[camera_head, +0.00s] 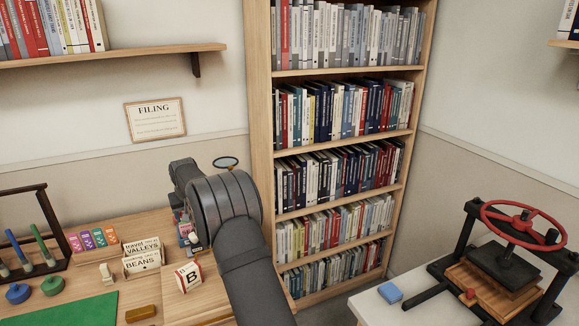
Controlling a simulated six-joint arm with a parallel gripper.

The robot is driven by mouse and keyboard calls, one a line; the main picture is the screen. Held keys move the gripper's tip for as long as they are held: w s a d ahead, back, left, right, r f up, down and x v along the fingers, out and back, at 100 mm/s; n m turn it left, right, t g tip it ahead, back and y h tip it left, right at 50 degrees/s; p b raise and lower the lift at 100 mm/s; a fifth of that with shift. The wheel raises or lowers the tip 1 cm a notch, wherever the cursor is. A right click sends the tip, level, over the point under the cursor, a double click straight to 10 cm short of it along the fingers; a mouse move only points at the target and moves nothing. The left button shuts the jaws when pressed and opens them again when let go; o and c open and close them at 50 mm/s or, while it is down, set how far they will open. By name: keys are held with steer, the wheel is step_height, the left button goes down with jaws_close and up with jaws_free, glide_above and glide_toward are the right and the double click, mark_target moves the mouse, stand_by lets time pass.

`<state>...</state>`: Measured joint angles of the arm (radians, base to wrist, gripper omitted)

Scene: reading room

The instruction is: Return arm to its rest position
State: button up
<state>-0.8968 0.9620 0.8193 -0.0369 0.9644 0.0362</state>
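My dark grey arm (228,205) rises from the bottom middle and bends left over the right end of the wooden desk. Its wrist (183,172) is at the far left of the arm, beside a round lens-like ring on a stand. My gripper's fingers cannot be made out; the arm and small items at the desk's edge hide or blur them. Whether they hold anything does not show.
A tall bookcase (262,130) stands behind. A red-wheeled press (510,262) and blue block (390,292) are on the right table.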

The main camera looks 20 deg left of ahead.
steer(key=x, duration=1.7)
steer(key=shift+f, duration=0.3)
steer(key=v, duration=1.8)
steer(key=x, duration=1.7)
steer(key=shift+w+a+f, duration=0.1)
steer(key=shift+f, duration=0.25)
step_height(320, 180, up, 8)
steer(key=shift+a+f, duration=0.1)
steer(key=w+d+m, duration=0.1)
steer(key=w+d, duration=0.4)
steer(key=d, duration=0.3)
steer(key=shift+w+d+r, duration=0.2)
steer(key=shift+d+r, duration=0.05)
steer(key=shift+r, duration=0.15)
steer(key=shift+o, duration=0.4)
